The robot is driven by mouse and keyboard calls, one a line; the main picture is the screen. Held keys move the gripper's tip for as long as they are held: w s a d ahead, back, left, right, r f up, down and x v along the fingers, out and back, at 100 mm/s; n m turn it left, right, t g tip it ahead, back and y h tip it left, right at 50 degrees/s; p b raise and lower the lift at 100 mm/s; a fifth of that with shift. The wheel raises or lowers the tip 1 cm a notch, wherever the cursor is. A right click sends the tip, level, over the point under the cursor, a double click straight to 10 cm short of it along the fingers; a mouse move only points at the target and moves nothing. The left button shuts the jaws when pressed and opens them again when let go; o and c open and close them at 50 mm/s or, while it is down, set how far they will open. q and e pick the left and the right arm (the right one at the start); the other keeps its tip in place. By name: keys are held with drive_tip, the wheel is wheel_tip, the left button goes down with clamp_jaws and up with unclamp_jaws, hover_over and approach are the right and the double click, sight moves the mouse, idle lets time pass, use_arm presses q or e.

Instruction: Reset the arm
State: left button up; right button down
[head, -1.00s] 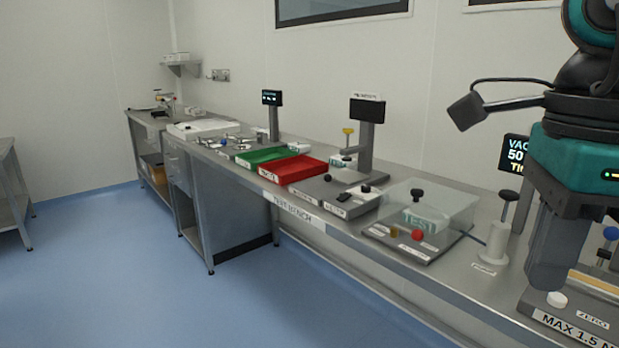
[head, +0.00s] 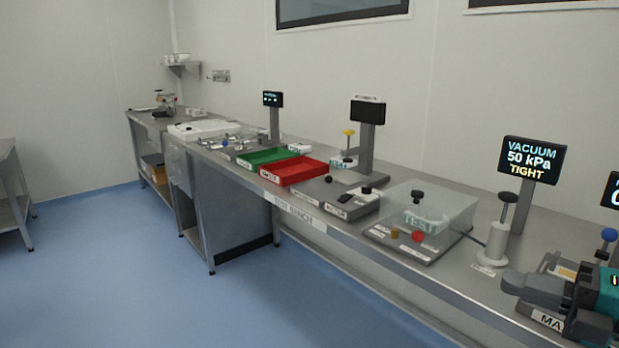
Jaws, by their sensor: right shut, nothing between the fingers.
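My right gripper (head: 516,283) shows at the lower right edge. Its dark fingers point left and are shut with nothing between them. It appears in front of the right-hand test device (head: 545,318), hiding much of its base and label; I cannot tell whether it touches it. The teal wrist part of my arm is cut off by the right edge. My left gripper is not in view.
The long steel test bench (head: 440,262) runs from lower right to back left. On it stand a clear-covered test box (head: 428,207), a white hand pump (head: 496,245), a vacuum display (head: 531,160), a red tray (head: 294,170) and a green tray (head: 268,155). The blue floor (head: 160,270) is clear.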

drive_tip(key=s+d+f+m+t+h, duration=0.15)
drive_tip(key=f+m+h, duration=0.25)
drive_tip(key=f+m, duration=0.55)
drive_tip(key=s+f+m+t+h, duration=0.25)
drive_tip(key=f+m+h, duration=0.25)
drive_tip(key=f+m, duration=0.4)
drive_tip(key=s+a+f+m+g, duration=0.2)
drive_tip(key=s+a+f+m, duration=0.2)
drive_tip(key=a+f, duration=0.2)
drive_tip(key=s+a+f+m+g+h, duration=0.1)
drive_tip(key=s+a+f+m+g, duration=0.1)
drive_tip(key=s+a+f+m, duration=0.2)
drive_tip(key=a+f, duration=0.3)
drive_tip(key=f, duration=0.1)
drive_tip(key=shift+s+f+m+h+p, duration=0.15)
drive_tip(key=shift+s+m+h+p, duration=0.15)
drive_tip(key=shift+s+m, duration=0.05)
idle(3.9)
